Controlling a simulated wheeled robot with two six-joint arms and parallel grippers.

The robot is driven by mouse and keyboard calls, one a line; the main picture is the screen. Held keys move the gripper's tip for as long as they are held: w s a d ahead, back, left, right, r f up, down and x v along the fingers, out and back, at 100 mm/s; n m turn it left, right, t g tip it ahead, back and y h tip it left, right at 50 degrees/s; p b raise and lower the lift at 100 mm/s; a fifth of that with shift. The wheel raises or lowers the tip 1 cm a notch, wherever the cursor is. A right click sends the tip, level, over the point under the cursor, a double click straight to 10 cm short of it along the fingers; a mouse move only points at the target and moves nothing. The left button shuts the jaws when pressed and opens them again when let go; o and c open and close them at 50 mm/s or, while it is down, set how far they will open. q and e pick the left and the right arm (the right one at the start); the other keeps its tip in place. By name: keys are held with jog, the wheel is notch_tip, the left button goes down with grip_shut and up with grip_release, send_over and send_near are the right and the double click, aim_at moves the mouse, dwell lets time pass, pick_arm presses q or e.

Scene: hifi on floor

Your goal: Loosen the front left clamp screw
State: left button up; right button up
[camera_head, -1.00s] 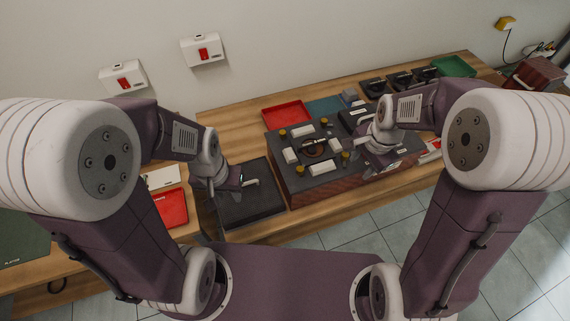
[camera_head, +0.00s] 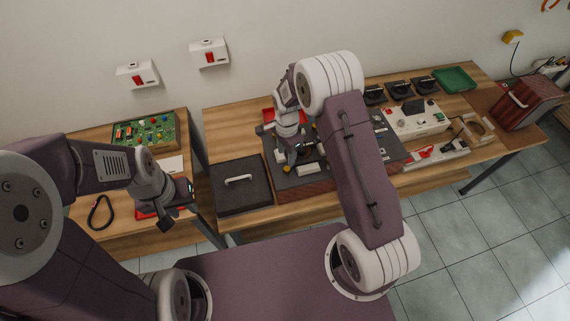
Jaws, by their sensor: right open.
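The clamp fixture, a dark plate on a reddish-brown block (camera_head: 310,187), lies on the long wooden table, partly hidden behind my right arm. A small yellow-topped clamp screw (camera_head: 284,169) shows at its front left, with a pale block (camera_head: 307,169) to its right. My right gripper (camera_head: 291,155) is open, pointing down over the front left of the fixture, very close to this screw. I cannot tell whether it touches it. My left gripper (camera_head: 163,218) is above the red tray (camera_head: 147,212) on the left table. Its jaw gap is not clear.
A dark box with a pale handle (camera_head: 238,196) stands left of the fixture. A green board with colourful parts (camera_head: 146,132) and a black loop (camera_head: 100,212) lie on the left table. A white panel device (camera_head: 416,122) and a green tray (camera_head: 454,79) are at right.

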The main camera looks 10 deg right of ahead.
aim_at(287, 168)
notch_tip(287, 168, down, 7)
jog(key=p, duration=0.2)
jog(key=shift+s+d+f+p, duration=0.1)
jog(key=shift+f+p, duration=0.1)
jog(key=shift+p, duration=0.2)
jog(key=shift+f, duration=0.45)
jog(key=c, duration=0.4)
grip_shut()
